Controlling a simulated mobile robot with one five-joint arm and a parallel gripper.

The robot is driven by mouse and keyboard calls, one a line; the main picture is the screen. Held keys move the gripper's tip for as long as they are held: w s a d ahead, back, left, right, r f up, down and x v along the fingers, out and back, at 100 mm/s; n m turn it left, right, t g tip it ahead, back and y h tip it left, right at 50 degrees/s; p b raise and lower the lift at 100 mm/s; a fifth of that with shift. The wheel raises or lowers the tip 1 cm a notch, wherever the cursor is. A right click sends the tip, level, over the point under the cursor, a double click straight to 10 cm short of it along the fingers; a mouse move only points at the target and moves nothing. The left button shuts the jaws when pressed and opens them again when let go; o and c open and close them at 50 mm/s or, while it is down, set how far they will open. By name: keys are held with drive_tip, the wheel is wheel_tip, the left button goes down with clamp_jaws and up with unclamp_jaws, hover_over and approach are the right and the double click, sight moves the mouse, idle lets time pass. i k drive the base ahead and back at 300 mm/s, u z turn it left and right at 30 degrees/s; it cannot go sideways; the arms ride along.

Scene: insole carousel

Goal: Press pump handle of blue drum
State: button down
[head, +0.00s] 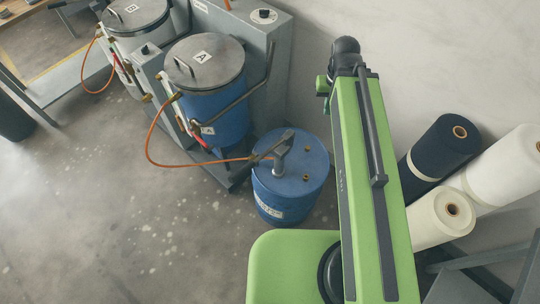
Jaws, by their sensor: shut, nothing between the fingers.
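The blue drum (291,182) stands upright on the floor in the middle of the head view, left of my green arm. A grey pump (278,160) rises from its lid. Its dark handle (271,151) slants from upper right to lower left above the lid. An orange hose reaches the pump from the left. Brass-coloured fittings show on the lid. My green arm stretches up the picture to a dark joint near the wall. My gripper is not in view; the part of the arm beyond that joint is mostly hidden.
A blue tank (219,117) marked A with a grey lid stands behind the drum on a grey machine (258,70). The orange hose (158,162) loops over the floor. Dark and white rolls (441,218) lean at the right. The floor (100,220) at lower left is clear.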

sight(249, 166)
drive_tip(key=z, duration=0.15)
drive_tip(key=k, duration=1.05)
drive_tip(key=u, duration=1.9)
drive_tip(key=i, duration=0.5)
drive_tip(key=u, duration=0.05)
